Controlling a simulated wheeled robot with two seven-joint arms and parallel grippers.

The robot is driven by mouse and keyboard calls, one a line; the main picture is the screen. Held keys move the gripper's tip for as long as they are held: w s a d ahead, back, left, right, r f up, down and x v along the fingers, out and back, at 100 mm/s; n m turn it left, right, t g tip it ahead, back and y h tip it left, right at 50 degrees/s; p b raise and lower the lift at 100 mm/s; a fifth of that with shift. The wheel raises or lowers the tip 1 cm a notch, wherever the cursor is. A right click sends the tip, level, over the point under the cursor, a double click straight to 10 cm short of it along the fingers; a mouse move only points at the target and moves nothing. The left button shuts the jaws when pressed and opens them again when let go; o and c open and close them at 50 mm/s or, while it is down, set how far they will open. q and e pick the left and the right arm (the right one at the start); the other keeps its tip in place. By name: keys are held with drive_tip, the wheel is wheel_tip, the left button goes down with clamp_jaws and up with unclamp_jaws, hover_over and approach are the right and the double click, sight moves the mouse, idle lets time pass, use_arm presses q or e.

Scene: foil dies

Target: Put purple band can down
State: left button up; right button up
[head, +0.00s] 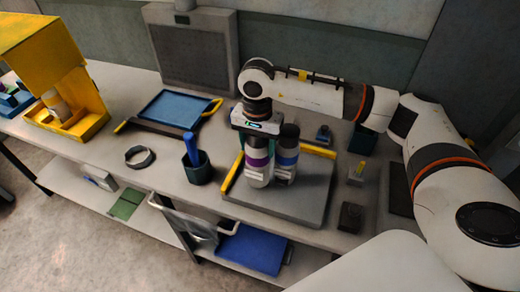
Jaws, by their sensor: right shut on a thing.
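The purple band can (258,160) is white and grey with a purple band around its middle. It is upright over the grey platform (300,205); I cannot tell whether its base touches the surface. My right gripper (257,142) points down from above and is shut on the can's upper part, hiding its top. A similar can with a blue band (287,158) and a dark top stands close on the right. My left gripper is not in view.
Yellow bars edge the platform at left and back. A dark green cup (198,168) with a blue-handled item stands left of it, then a dark ring (140,157). A blue tray (168,109) lies behind. A dark block (350,217) sits at right. The platform's front is bare.

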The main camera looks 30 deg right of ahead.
wheel_tip(320, 180, down, 3)
drive_tip(key=shift+s+d+f+p, duration=0.1)
drive_tip(key=shift+f+p, duration=0.1)
drive_tip(key=shift+p, duration=0.35)
drive_tip(key=shift+f, duration=0.2)
drive_tip(key=o, duration=1.5)
drive_tip(key=shift+c, duration=0.2)
